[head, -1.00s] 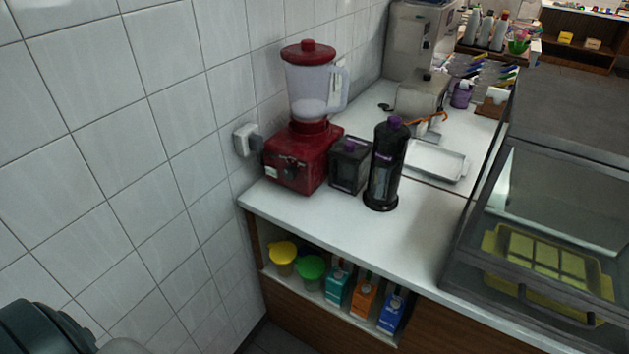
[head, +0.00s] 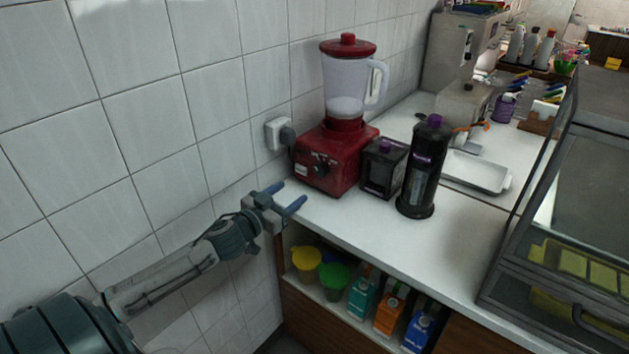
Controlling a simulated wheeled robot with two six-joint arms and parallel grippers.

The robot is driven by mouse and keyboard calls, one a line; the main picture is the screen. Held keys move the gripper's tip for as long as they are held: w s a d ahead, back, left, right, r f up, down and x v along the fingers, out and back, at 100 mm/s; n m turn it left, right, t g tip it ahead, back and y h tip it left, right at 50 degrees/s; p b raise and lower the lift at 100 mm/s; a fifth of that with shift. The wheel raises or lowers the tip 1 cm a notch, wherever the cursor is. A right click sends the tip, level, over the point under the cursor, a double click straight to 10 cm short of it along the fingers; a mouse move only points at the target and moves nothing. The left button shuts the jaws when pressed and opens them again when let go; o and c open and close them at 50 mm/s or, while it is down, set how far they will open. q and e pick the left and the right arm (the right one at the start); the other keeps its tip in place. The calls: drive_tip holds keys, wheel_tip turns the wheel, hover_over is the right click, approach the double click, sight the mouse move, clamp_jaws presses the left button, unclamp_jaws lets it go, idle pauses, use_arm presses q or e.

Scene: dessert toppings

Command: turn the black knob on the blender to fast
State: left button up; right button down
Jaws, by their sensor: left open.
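The red blender (head: 332,160) stands on the white counter against the tiled wall, with a clear jug and red lid on top. Its black knob (head: 320,170) is on the front of the red base; its setting is too small to read. My left gripper (head: 288,196) is open and empty, in front of the blender base at the counter's left end. Its blue-tipped fingers point towards the blender and appear apart from the knob. My right gripper is not in view.
A black box-shaped container (head: 383,168) and a tall black dispenser (head: 423,168) stand right of the blender. A wall socket with a plug (head: 279,133) is on the left. A glass display case (head: 560,220) is at right. Cartons and yellow and green tubs fill the shelf below.

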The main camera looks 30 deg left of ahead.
use_arm(q)
drive_tip(key=b, duration=0.1)
approach(319, 172)
drive_tip(key=w, duration=0.3)
drive_tip(key=shift+w+d+b, duration=0.2)
drive_tip(key=shift+w+b, duration=0.25)
drive_tip(key=shift+w, duration=2.15)
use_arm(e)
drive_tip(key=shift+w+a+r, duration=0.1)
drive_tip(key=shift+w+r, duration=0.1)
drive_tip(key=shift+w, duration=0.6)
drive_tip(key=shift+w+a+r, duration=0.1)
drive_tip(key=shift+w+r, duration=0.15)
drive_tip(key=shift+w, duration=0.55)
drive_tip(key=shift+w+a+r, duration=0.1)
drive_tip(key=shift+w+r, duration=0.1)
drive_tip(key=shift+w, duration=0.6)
use_arm(q)
drive_tip(key=shift+c, duration=0.2)
drive_tip(key=shift+f, duration=0.1)
drive_tip(key=c, duration=0.9)
